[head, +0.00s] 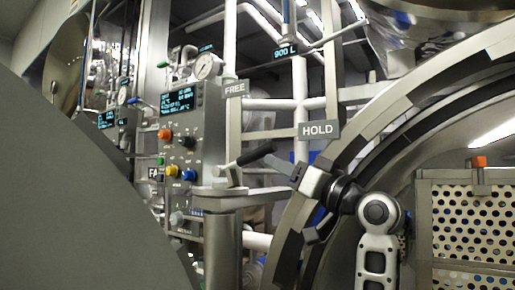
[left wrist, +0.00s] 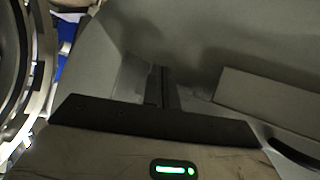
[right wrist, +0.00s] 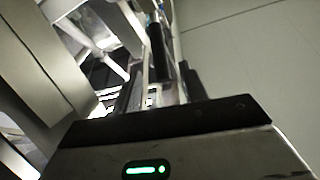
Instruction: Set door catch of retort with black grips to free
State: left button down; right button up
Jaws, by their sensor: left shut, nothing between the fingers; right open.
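My right gripper (head: 281,164) is just right of the grip's end. In the right wrist view, the dark grip (right wrist: 157,52) shows ahead between the open fingers of the right gripper (right wrist: 160,90); contact cannot be told. My left gripper (left wrist: 160,88) is shut and empty in the left wrist view, against a plain grey surface. It does not show in the head view.
A control panel (head: 179,125) with a display and coloured knobs stands left of the lever. A grey post (head: 222,245) rises below it. A large curved grey surface (head: 75,200) fills the lower left. A perforated basket (head: 470,225) is inside the round opening at right.

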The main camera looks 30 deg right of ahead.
aim_at(257, 153)
jog(key=p+x, duration=0.1)
jog(key=x, duration=0.7)
jog(key=shift+p, duration=0.35)
jog(key=shift+c, duration=0.3)
grip_shut()
